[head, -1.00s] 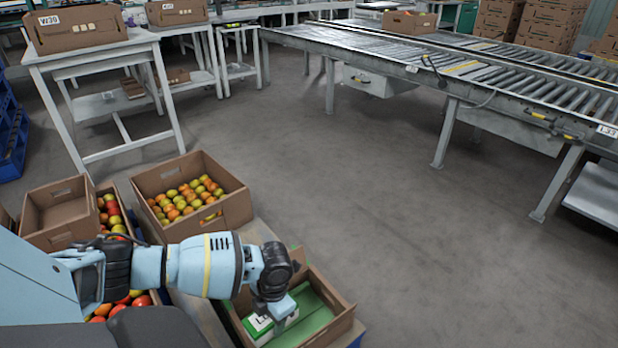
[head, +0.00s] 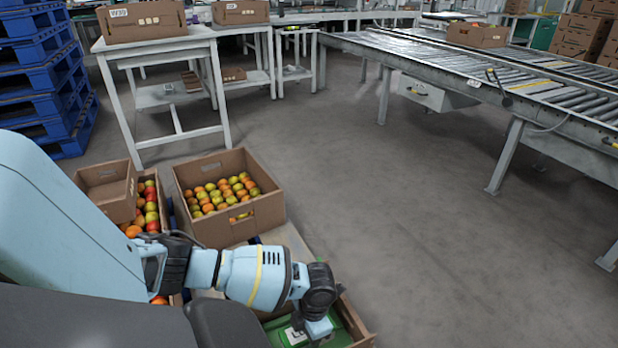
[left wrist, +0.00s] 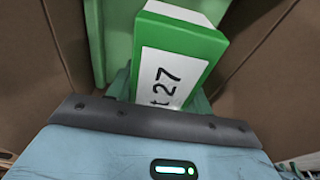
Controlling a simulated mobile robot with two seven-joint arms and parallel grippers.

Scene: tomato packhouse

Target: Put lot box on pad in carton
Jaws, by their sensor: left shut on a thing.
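The lot box is green and white with a label reading partly "t 27"; it shows in the left wrist view (left wrist: 195,45) and partly in the head view (head: 296,335). My left gripper (head: 318,330) is shut on it, inside or just over a brown carton (head: 354,318). The green pad (left wrist: 118,32) lies in this carton, below or beside the box. I cannot tell whether the box touches the pad. The head view cuts off the carton's near part, and my arm hides some of it. My right gripper is not in view.
A carton of tomatoes (head: 272,212) stands behind the work carton. Another tomato carton (head: 162,180) and an empty carton (head: 105,192) are to the left. Blue pallets (head: 45,85) stand at far left. A roller conveyor (head: 440,60) runs at right, with clear floor before it.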

